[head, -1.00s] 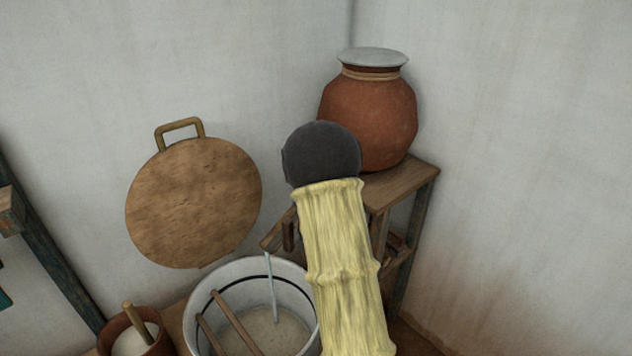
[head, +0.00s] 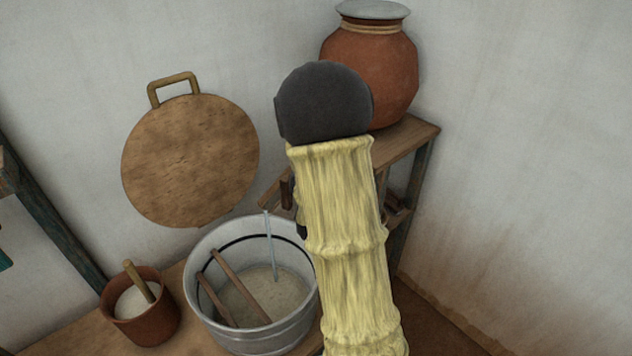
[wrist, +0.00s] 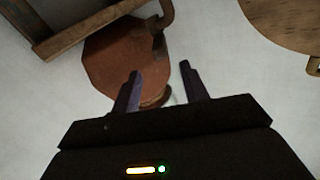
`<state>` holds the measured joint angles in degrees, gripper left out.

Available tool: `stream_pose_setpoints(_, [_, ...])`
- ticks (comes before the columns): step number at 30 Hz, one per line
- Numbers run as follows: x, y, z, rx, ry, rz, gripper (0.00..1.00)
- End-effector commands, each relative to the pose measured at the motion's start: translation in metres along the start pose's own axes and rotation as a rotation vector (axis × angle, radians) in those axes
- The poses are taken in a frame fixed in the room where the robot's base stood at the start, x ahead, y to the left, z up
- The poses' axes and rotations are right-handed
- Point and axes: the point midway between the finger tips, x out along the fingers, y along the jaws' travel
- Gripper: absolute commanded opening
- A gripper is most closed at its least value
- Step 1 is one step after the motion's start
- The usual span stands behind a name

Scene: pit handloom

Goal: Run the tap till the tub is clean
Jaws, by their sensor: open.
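The metal tub (head: 285,335) stands at the lower middle of the head view. Cloudy grey-beige water (head: 288,287) lies in it, with two wooden sticks leaning inside. A thin stream (head: 270,245) falls into the tub from above. The tap at its top is mostly hidden behind my yellow-sleeved arm. The lidded clay pot (head: 370,75) stands on the shelf behind; it shows upside down in the wrist view (wrist: 115,60). My gripper (wrist: 160,75) is open, its two fingers apart and nothing seen held between them. The arm hides it in the head view.
A clay cup (head: 145,320) with pale contents and a stick stands left of the tub. A round wooden board (head: 190,160) hangs on the wall. The wooden shelf (head: 405,150) is at right. Bare wall and floor lie right of it.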

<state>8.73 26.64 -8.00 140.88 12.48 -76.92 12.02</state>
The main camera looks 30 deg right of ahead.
Motion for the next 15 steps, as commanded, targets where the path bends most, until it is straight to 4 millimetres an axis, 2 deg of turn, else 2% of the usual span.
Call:
stream_pose_setpoints(3, [-0.021, 0.000, 0.003, 0.001, 0.002, -0.001, 0.44])
stream_pose_setpoints(15, [-0.032, 0.000, 0.003, -0.001, 0.007, 0.002, 0.44])
